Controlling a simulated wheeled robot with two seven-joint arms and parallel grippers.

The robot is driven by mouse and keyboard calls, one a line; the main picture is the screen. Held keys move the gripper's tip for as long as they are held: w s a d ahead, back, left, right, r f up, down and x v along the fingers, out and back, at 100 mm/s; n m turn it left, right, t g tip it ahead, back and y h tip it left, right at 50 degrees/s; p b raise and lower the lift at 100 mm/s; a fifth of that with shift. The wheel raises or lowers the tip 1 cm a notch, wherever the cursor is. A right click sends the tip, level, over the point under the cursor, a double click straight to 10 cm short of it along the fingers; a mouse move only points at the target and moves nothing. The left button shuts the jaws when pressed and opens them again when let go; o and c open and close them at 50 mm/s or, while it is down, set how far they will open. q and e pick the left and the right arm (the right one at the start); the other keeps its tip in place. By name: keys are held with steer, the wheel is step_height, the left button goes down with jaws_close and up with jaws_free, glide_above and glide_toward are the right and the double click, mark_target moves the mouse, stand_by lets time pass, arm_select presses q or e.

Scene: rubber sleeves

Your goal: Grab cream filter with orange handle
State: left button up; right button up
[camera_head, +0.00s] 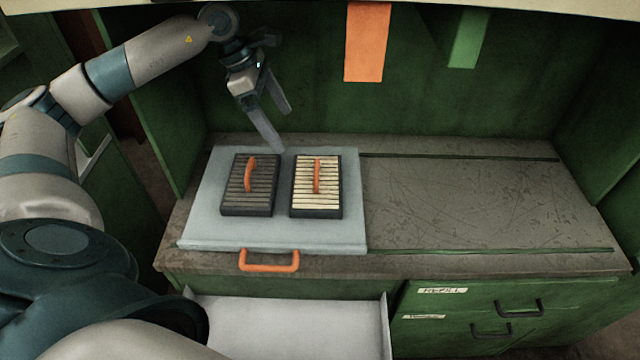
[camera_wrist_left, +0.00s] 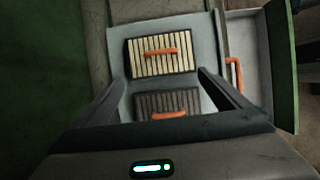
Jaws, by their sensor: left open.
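The cream filter (camera_head: 329,187) is a ribbed block in a dark frame with an upright orange handle (camera_head: 316,176). It lies on the right part of a pale grey tray (camera_head: 300,238). A dark grey filter (camera_head: 262,192), also with an orange handle, lies to its left. My left gripper (camera_head: 284,130) is open and empty, above the tray's back edge, behind the filters. In the left wrist view the cream filter (camera_wrist_left: 150,64) is beyond the fingertips, and the dark filter (camera_wrist_left: 180,101) shows between the fingers. My right gripper is not in view.
The tray has an orange front handle (camera_head: 269,267) and sits on a worn grey worktop (camera_head: 470,205) whose right side is clear. A white open drawer (camera_head: 300,325) is below. Green walls enclose the back and sides. Orange (camera_head: 367,42) and green (camera_head: 468,38) strips hang behind.

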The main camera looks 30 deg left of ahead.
arm_select(q)
steer(key=p, duration=0.5)
glide_toward(315, 168)
steer(key=f, duration=0.4)
steer(key=shift+w+d+f, duration=0.15)
steer(key=shift+d+f, duration=0.1)
steer(key=shift+f, duration=0.1)
steer(key=shift+w+d+f, duration=0.15)
steer(key=shift+f, duration=0.45)
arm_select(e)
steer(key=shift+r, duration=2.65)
arm_select(q)
steer(key=shift+w+d+f+p, duration=0.25)
steer(key=shift+d+p, duration=0.25)
steer(key=shift+p, duration=0.45)
steer(key=p+x, duration=0.2)
steer(key=x, duration=0.1)
steer(key=shift+w+d, duration=0.15)
steer(key=shift+d, duration=0.25)
steer(key=shift+d+f, duration=0.1)
steer(key=shift+f, duration=0.35)
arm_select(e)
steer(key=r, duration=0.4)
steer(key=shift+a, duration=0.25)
arm_select(q)
steer(key=shift+w, duration=0.1)
steer(key=shift+c, duration=0.3)
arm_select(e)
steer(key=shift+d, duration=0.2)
